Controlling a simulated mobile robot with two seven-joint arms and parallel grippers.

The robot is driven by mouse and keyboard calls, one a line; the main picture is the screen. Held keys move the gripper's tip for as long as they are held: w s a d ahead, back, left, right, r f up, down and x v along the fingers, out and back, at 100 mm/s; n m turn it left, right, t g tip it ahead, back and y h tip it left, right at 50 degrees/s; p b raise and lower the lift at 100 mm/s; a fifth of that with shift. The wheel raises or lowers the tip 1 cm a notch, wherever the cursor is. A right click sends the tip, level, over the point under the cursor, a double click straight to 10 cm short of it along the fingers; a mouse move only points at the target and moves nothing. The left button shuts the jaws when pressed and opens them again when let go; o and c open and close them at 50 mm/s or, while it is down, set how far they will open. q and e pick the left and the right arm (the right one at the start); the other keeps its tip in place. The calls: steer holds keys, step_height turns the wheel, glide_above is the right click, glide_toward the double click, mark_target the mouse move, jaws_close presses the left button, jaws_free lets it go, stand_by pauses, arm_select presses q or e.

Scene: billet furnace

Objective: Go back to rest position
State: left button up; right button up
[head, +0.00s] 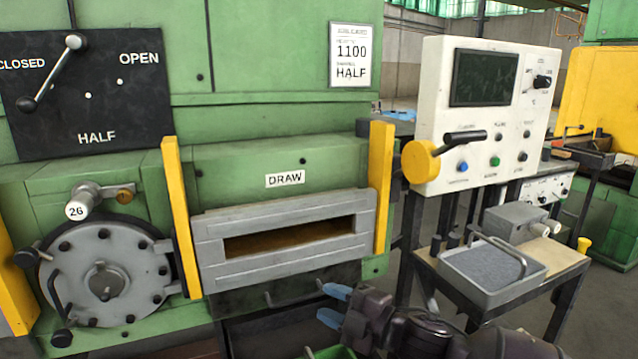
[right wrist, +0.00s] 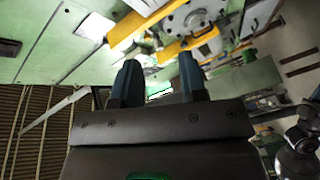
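My right gripper (head: 333,305) is at the bottom centre of the head view, in front of and below the grey slotted DRAW door. Its two blue fingers are apart with nothing between them. In the right wrist view the dark fingers (right wrist: 160,82) also stand apart and empty, with the green furnace and yellow bars beyond them. My right arm comes in from the lower right. My left gripper is in neither view.
A lever panel (head: 88,110) is at upper left. At right are a white control box (head: 482,115) and a small table with a grey tray (head: 492,289).

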steer(key=s+d+f+m+t+h+b, duration=0.1)
steer(key=s+d+f+m+t+h, duration=0.15)
steer(key=d+f+m, duration=0.3)
steer(key=s+d+f+m+t+h, duration=0.1)
steer(key=s+d+f+m+h, duration=0.25)
steer(key=d+f+m, duration=0.2)
steer(key=s+d+f+m+t+h+b, duration=0.1)
steer(key=s+d+f+m+h, duration=0.1)
steer(key=d+f+m+h, duration=0.3)
steer(key=s+d+f+m+g+h, duration=0.1)
steer(key=s+d+f+m+g, duration=0.1)
steer(key=s+f, duration=0.5)
steer(key=s+d+f+m+g+h, duration=0.1)
steer(key=s+d+f+m+h, duration=0.1)
steer(key=s+d+f+m, duration=0.3)
steer(key=s+d+f, duration=0.1)
steer(key=s+f, duration=0.2)
steer(key=s, duration=0.4)
steer(key=shift+d+f+g+h+b, duration=0.15)
steer(key=shift+d+g+h+b, duration=0.15)
steer(key=shift+d+g+b, duration=0.1)
steer(key=shift+c, duration=0.3)
